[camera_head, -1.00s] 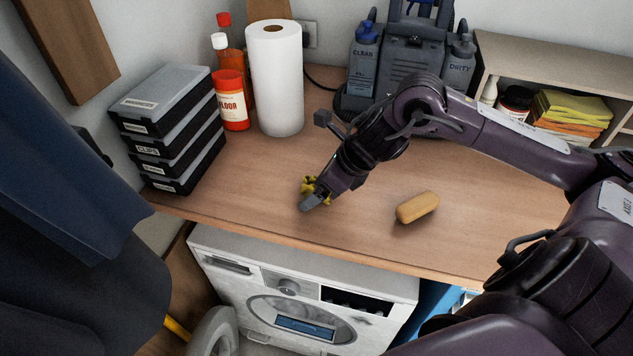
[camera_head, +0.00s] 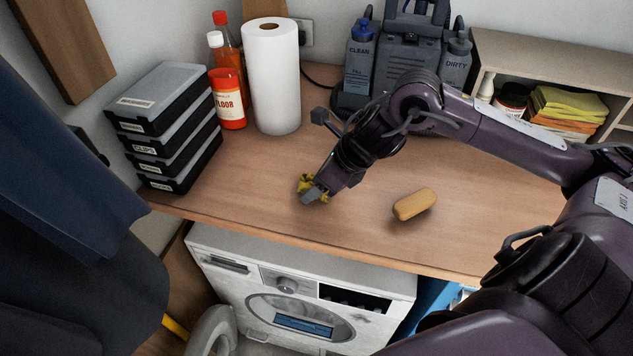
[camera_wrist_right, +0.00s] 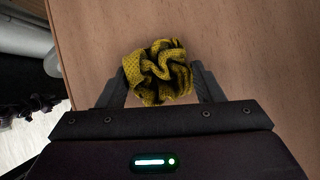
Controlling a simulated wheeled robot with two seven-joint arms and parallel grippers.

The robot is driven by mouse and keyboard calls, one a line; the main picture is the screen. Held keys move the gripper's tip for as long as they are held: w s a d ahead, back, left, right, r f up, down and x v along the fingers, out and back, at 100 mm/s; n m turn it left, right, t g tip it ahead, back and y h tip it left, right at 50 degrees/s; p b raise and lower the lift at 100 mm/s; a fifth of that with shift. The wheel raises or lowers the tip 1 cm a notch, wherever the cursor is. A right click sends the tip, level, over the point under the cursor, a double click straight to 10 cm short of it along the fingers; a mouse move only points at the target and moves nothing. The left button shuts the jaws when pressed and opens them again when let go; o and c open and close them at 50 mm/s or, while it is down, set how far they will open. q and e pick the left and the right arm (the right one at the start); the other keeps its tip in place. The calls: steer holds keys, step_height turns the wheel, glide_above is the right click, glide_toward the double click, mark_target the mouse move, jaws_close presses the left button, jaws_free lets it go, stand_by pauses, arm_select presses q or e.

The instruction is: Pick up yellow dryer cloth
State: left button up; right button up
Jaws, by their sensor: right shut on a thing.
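The yellow cloth (camera_head: 305,184) is a small crumpled bundle on the wooden worktop, left of the sponge. My right gripper (camera_head: 314,192) reaches down over it and partly hides it in the head view. In the right wrist view the crumpled yellow cloth (camera_wrist_right: 158,73) sits between the two fingers of my right gripper (camera_wrist_right: 162,82), which are shut on it. The cloth appears to be at or just above the worktop; I cannot tell if it touches. My left gripper is in neither view.
A tan sponge (camera_head: 414,204) lies right of my right gripper. A paper towel roll (camera_head: 272,78), bottles (camera_head: 228,98) and stacked black cases (camera_head: 168,128) stand behind and left. A shelf (camera_head: 560,62) holds folded cloths (camera_head: 568,105). A washing machine (camera_head: 300,290) is below the worktop's front edge.

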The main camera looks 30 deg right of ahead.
steer(key=shift+r, duration=0.15)
step_height(320, 180, up, 8)
steer(key=shift+r, duration=0.25)
step_height(320, 180, up, 11)
steer(key=p, duration=0.7)
steer(key=shift+r, duration=0.1)
